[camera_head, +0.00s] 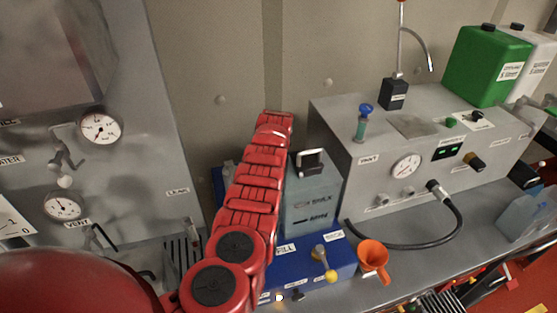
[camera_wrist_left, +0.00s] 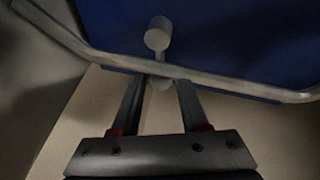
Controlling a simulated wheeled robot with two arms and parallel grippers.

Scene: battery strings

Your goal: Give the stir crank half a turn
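In the left wrist view, a bent pale metal rod (camera_wrist_left: 230,82) crosses in front of a blue surface (camera_wrist_left: 220,35). A grey round-ended knob (camera_wrist_left: 158,38) stands near it; I cannot tell for sure that these are the stir crank. My left gripper (camera_wrist_left: 160,90) is open, its two fingers apart with their tips at the rod. Contact cannot be judged. In the head view my red left arm hides this gripper. A small lever with a yellow ball (camera_head: 331,276) sits on a blue box (camera_head: 290,275), right of the arm. My right gripper is not in view.
A grey-blue canister (camera_head: 312,195) stands close right of my arm. An orange funnel (camera_head: 373,257) is at the bench's front. A grey instrument box (camera_head: 390,170) with a black hose (camera_head: 455,225) stands further right. A gauge panel (camera_head: 150,150) rises at left.

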